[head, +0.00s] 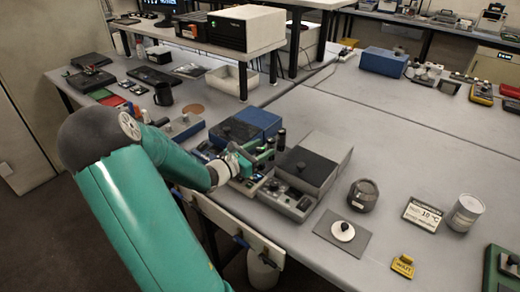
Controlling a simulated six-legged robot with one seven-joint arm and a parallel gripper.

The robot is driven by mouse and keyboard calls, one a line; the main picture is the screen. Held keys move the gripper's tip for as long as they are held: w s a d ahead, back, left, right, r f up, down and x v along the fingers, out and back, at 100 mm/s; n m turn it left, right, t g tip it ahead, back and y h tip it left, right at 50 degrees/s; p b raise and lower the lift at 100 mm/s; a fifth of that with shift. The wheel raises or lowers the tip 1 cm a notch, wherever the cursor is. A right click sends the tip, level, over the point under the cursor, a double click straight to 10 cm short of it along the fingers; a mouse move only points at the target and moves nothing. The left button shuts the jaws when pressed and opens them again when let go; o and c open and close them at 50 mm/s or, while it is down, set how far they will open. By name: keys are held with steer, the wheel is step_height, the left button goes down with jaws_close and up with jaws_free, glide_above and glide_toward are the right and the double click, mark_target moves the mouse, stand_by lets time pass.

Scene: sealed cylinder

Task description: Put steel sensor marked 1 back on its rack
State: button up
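My gripper (262,158) reaches over the near edge of the bench, among small dark instruments beside a blue box. It is small and partly hidden by the arm's wrist, so I cannot tell whether it is open, shut or holding something. A dark upright cylinder (281,140) stands just beyond the gripper. I cannot make out a steel sensor with a readable 1, and I cannot single out its rack for certain.
A grey instrument with a dark lid (303,166) stands right of the gripper. Further right are a grey mat (330,243) with a white knobbed disc, a dark round pot (363,196), a 10 °C sign (424,214), a white can (466,213) and a yellow tag (402,265).

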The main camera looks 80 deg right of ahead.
steer(key=shift+r, duration=0.2)
steer(key=shift+w+a, duration=0.25)
steer(key=shift+a, duration=0.05)
steer(key=v, duration=1.1)
steer(key=shift+a, duration=0.15)
